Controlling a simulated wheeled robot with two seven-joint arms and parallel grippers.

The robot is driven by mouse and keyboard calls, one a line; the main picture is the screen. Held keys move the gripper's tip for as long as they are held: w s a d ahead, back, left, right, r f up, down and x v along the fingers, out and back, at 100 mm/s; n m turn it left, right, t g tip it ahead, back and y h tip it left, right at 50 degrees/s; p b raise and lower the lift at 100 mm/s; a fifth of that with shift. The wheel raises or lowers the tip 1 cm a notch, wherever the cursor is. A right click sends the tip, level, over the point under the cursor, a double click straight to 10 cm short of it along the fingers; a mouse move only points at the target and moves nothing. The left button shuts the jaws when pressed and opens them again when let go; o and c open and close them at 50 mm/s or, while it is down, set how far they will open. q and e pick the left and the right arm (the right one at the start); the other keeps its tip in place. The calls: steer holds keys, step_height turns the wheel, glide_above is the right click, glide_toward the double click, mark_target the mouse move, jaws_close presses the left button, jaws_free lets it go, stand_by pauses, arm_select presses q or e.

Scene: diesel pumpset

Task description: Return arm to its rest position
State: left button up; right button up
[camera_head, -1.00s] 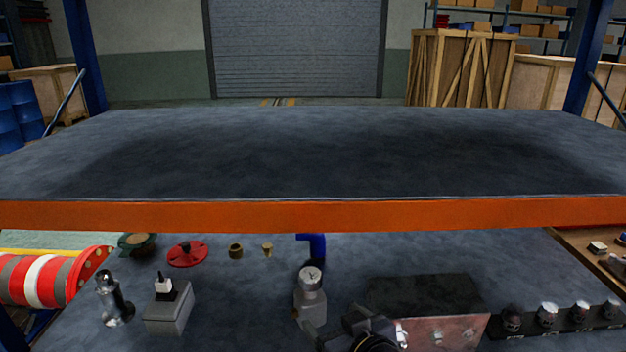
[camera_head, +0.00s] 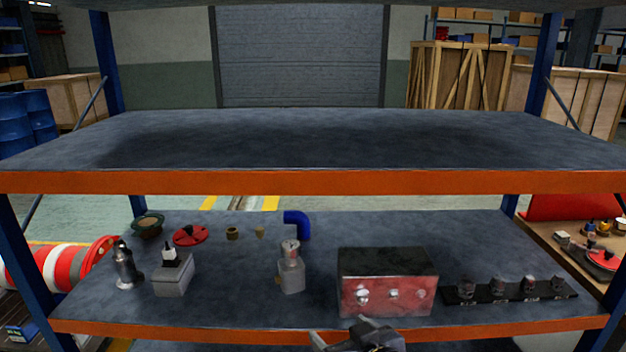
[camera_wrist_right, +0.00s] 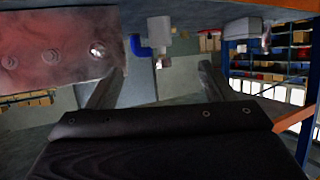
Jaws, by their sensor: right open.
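My right gripper (camera_head: 356,336) is low in the head view, in front of the lower shelf's orange front edge and below the red box. In the right wrist view its two fingers stand apart with nothing between them (camera_wrist_right: 160,88). The red box (camera_head: 388,292) with a dark top and several round knobs stands on the lower shelf; it also shows at upper left in the wrist view (camera_wrist_right: 55,52). The gripper is apart from the box. My left gripper is not in view.
The upper shelf (camera_head: 310,140) is bare. The lower shelf (camera_head: 220,290) holds a grey bottle-like part (camera_head: 290,272), a blue elbow pipe (camera_head: 298,224), a grey block (camera_head: 174,276), a metal fitting (camera_head: 126,268), a red disc (camera_head: 190,236) and a dark strip (camera_head: 510,291) with several knobs.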

steer(key=s+d+f+m+g, duration=0.1)
steer(key=s+d+m+g, duration=0.2)
steer(key=s+d, duration=0.4)
steer(key=s+d+f+m+g+h+p, duration=0.1)
steer(key=s+d+m+g, duration=0.2)
steer(key=s+d, duration=0.5)
steer(key=s, duration=0.3)
steer(key=shift+s+d+f+g, duration=0.2)
steer(key=shift+f+g, duration=0.1)
steer(key=shift+f, duration=0.1)
